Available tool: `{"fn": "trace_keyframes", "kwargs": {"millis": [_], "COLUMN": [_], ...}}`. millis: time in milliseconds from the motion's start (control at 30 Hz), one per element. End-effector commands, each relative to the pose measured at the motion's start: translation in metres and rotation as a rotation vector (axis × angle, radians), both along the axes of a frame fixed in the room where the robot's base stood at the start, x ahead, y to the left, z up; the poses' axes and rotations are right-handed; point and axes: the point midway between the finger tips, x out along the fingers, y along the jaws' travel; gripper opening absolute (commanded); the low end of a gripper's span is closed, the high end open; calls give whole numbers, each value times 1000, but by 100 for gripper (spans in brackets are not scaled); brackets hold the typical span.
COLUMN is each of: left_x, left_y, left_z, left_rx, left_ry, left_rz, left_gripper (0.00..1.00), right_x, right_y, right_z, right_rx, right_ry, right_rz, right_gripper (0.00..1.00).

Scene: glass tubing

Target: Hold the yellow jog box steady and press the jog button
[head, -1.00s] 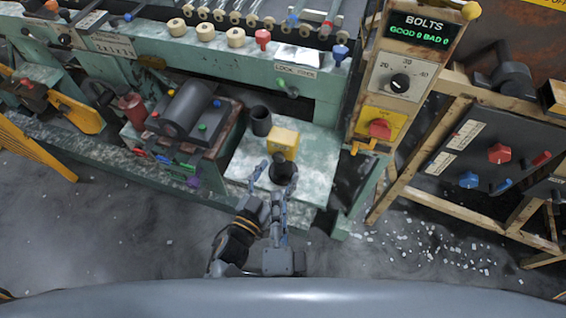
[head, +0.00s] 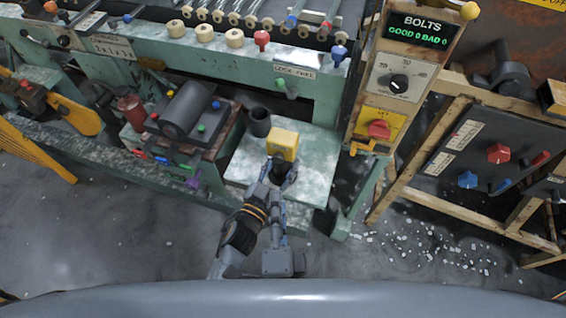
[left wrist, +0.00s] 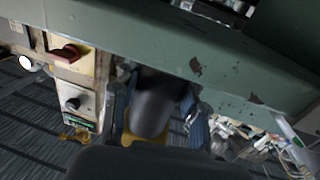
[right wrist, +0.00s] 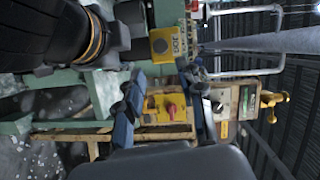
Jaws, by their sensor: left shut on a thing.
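My left gripper (head: 281,172) is closed around this grip, a finger on each side. My right gripper (right wrist: 164,92) is open and empty, below the box in that view and nearer my body.
A black cup (head: 260,121) stands behind and left of the box. A dark motor unit (head: 187,110) with coloured knobs is further left. The red knob (head: 379,129) on its yellow panel is to the right. My left arm runs close beside my right gripper.

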Motion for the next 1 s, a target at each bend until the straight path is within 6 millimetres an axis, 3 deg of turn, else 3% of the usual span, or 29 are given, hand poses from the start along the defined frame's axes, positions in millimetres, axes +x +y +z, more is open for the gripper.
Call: {"fn": "trace_keyframes", "kwargs": {"millis": [33, 200, 1000], "left_x": [0, 0, 0], "left_y": [0, 0, 0], "left_z": [0, 0, 0], "left_rx": [0, 0, 0], "left_ry": [0, 0, 0], "left_rz": [0, -1, -1], "left_gripper": [0, 0, 0], "right_x": [0, 0, 0], "right_y": [0, 0, 0], "right_z": [0, 0, 0], "right_rx": [0, 0, 0], "right_ry": [0, 0, 0], "right_rz": [0, 0, 0], "right_gripper": [30, 0, 0]}}
